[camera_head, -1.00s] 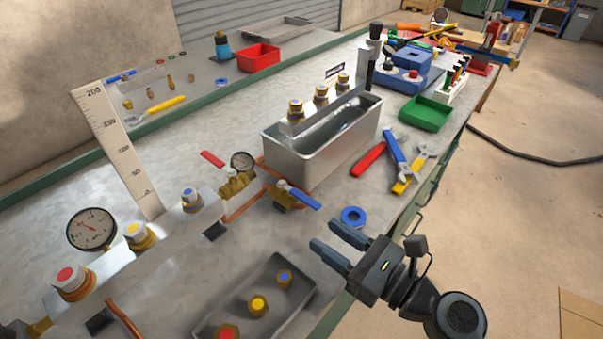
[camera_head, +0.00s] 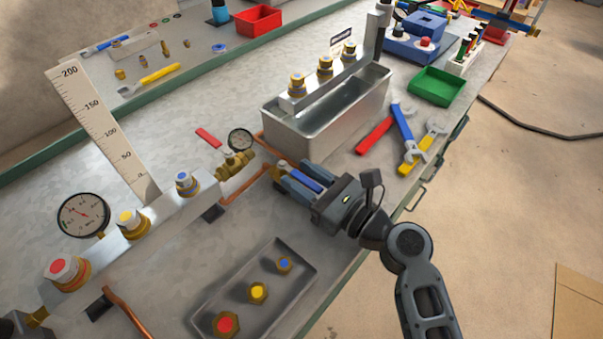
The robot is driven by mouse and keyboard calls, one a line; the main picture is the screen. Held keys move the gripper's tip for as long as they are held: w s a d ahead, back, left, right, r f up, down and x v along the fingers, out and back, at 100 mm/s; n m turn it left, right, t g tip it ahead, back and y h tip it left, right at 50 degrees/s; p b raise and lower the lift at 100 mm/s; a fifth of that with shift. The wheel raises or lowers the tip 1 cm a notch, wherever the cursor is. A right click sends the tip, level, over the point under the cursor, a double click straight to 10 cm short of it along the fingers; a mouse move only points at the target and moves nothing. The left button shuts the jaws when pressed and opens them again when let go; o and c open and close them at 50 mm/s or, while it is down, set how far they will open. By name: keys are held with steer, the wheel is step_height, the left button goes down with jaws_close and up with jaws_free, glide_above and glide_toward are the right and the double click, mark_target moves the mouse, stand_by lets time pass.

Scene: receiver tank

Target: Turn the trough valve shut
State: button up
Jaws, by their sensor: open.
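The metal trough (camera_head: 290,137) stands on the bench in the middle of the view. At its near end is a brass valve with a blue lever handle (camera_head: 306,180), mostly covered by my gripper. My gripper (camera_head: 284,179) is open, reaching in from the right, with its fingers on either side of the blue handle. I cannot tell whether the fingers touch it. A brass valve (camera_head: 234,164) with a red lever (camera_head: 208,138) and a small gauge (camera_head: 240,139) sits just left of the trough on the copper line.
A manifold with coloured caps (camera_head: 130,232), a large gauge (camera_head: 83,216) and an upright scale (camera_head: 105,130) stand at left. A tray of fittings (camera_head: 207,300) lies in front. Wrenches (camera_head: 403,135) and a green bin (camera_head: 436,87) lie right of the trough.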

steer(key=shift+w+a, duration=0.2)
steer(key=shift+a, duration=0.05)
jaws_close()
stand_by(0.3)
